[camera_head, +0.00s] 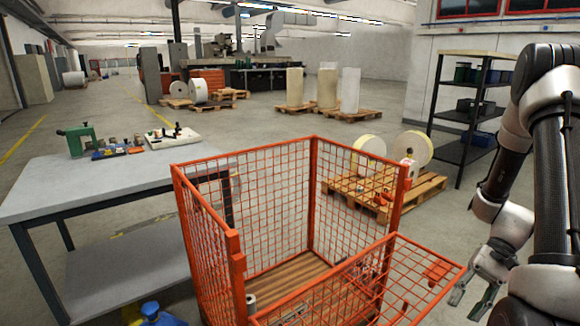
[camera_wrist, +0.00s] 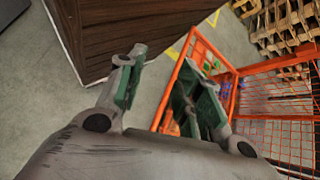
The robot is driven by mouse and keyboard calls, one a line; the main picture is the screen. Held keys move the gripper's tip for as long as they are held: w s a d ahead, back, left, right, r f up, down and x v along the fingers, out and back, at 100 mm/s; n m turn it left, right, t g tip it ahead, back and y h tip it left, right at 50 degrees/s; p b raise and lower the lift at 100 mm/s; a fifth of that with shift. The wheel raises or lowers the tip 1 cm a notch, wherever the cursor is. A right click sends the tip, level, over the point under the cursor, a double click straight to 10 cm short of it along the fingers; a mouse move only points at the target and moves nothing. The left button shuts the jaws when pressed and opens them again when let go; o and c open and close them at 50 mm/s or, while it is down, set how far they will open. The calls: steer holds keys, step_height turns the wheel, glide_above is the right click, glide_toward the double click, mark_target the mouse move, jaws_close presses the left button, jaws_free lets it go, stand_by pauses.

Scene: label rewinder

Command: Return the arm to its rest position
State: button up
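My arm runs down the right side of the head view. My gripper (camera_head: 474,288) hangs low there, just right of the folded-down front flap of the orange mesh crate (camera_head: 313,200). In the wrist view my gripper (camera_wrist: 165,85) has its two green-padded fingers spread apart, with nothing visible between them. The orange crate (camera_wrist: 192,48) is beyond and to the right of the fingers in that view.
A grey table (camera_head: 110,178) with tools stands left of the crate. A pallet with rolls (camera_head: 420,190) and a black shelf (camera_head: 470,105) stand behind it on the right. A dark brown wooden block (camera_wrist: 115,30) is close to the fingers in the wrist view.

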steer(key=s+a+r+n+t+h, duration=0.1)
steer(key=s+r+n+t+h, duration=0.1)
steer(key=r, duration=0.7)
steer(key=s+a+r+n+t+h, duration=0.2)
steer(key=r+t+h, duration=0.1)
steer(key=r, duration=0.7)
steer(key=s+a+r+n+t+h, duration=0.2)
steer(key=r+t, duration=0.3)
steer(key=r, duration=0.4)
steer(key=shift+s+r+n+h, duration=0.25)
steer(key=shift+n+h, duration=0.15)
steer(key=shift+h, duration=0.2)
